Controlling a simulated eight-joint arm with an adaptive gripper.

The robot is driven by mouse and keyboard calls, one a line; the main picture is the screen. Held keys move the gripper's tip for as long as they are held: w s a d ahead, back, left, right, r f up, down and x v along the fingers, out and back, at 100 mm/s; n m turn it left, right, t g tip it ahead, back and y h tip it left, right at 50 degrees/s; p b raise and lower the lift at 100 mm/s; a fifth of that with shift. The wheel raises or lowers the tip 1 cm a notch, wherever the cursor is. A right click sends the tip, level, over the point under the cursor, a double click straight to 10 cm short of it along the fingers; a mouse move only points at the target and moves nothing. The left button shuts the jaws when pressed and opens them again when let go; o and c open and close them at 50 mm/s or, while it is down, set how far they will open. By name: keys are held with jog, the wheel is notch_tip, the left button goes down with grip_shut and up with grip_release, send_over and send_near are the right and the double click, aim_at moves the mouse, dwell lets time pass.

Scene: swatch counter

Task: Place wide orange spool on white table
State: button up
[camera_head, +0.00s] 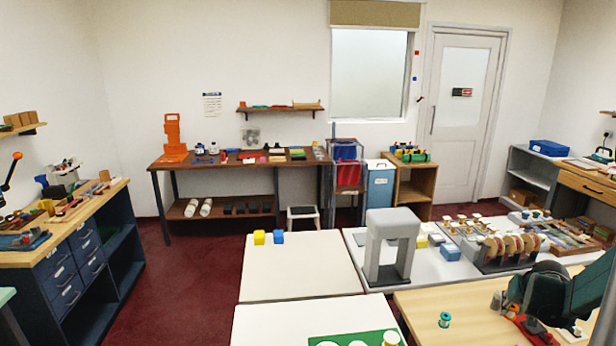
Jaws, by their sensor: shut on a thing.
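My dark gripper (535,325) is low at the right, over the light wooden table (470,340). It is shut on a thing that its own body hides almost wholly. I cannot make out a wide orange spool anywhere; a red-orange patch (522,319) shows close by the gripper, but I cannot tell its shape.
A teal spool (445,320) stands on the wooden table left of my gripper. A tall grey arch (390,245) and a rack of discs (508,250) stand on the grey table behind. Most of the middle white table is clear.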

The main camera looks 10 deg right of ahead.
jog(key=w+a+n+y, duration=0.15)
jog(key=w+a, duration=0.25)
jog(key=a, duration=0.9)
jog(key=w+a+r+n+t, duration=0.15)
jog(key=w+a, duration=0.25)
jog(key=a, duration=0.9)
jog(key=w+a+f+n+g+y, duration=0.15)
jog(key=w+a, duration=0.35)
jog(key=a, duration=0.8)
jog(key=s+a+r+n+t, duration=0.1)
jog(key=a+n, duration=0.1)
jog(key=a, duration=1.3)
jog(key=shift+s+a+r, duration=0.15)
jog(key=shift+a, duration=0.05)
jog(key=shift+d, duration=0.1)
jog(key=s+d+m+h, duration=0.15)
jog(key=d+m, duration=0.25)
jog(key=d, duration=2.7)
jog(key=s+d+m, duration=0.1)
jog(key=s+d, duration=0.3)
jog(key=d, duration=0.4)
jog(key=s+d+m+h, duration=0.1)
jog(key=s+d, duration=0.3)
jog(key=d, duration=0.5)
jog(key=s+d+f+m+g, duration=0.1)
jog(key=s+d, duration=0.3)
jog(key=d, duration=0.4)
jog(key=shift+d+h, duration=0.35)
jog(key=shift+d, duration=0.05)
jog(key=shift+f, duration=0.15)
